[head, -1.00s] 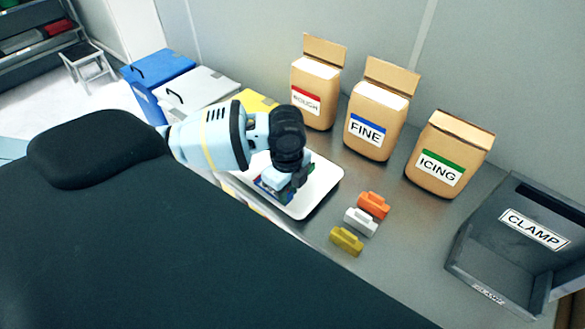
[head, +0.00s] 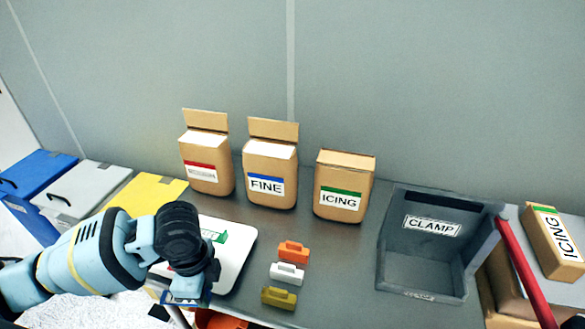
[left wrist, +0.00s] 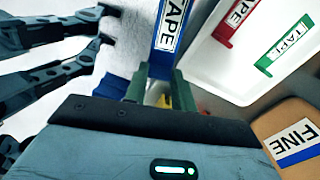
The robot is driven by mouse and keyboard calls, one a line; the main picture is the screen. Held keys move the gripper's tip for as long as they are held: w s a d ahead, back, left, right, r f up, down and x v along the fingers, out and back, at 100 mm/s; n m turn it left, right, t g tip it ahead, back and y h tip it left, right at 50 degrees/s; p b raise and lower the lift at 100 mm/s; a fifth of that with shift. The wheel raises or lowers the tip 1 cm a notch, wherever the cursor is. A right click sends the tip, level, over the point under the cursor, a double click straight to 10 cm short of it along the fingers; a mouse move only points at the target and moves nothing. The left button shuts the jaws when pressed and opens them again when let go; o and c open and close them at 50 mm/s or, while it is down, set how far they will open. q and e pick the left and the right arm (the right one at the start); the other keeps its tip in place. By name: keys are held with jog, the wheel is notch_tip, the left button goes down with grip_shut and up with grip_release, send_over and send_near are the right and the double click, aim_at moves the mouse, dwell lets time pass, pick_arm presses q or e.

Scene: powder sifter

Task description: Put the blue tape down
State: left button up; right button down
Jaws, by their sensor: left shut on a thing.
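My left gripper (head: 186,296) is shut on the blue tape (head: 200,300) at the near-left edge of the white tray (head: 238,262). In the left wrist view, the blue tape (left wrist: 170,32) with its white TAPE label stands between the fingers (left wrist: 160,88), beside the tray (left wrist: 228,82) rather than over its inside. The red tape (left wrist: 237,18) and the green tape (left wrist: 286,45) are in the tray. In the head view, the green tape (head: 222,237) shows and the red one is mostly hidden by my gripper. My right gripper is not seen clearly.
Orange (head: 292,251), white (head: 287,271) and yellow (head: 279,296) clamps lie right of the tray. Rough (head: 207,172), fine (head: 269,186) and icing (head: 343,196) bags stand behind. A grey CLAMP bin (head: 432,258) stands right. The counter between clamps and bin is clear.

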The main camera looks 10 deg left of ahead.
pick_arm(q)
jog(key=w+d+r+n, duration=0.3)
jog(key=r+n, duration=0.5)
jog(key=n, duration=0.8)
jog(key=shift+w+r, duration=0.3)
jog(key=shift+r, duration=0.1)
jog(key=shift+d, duration=0.1)
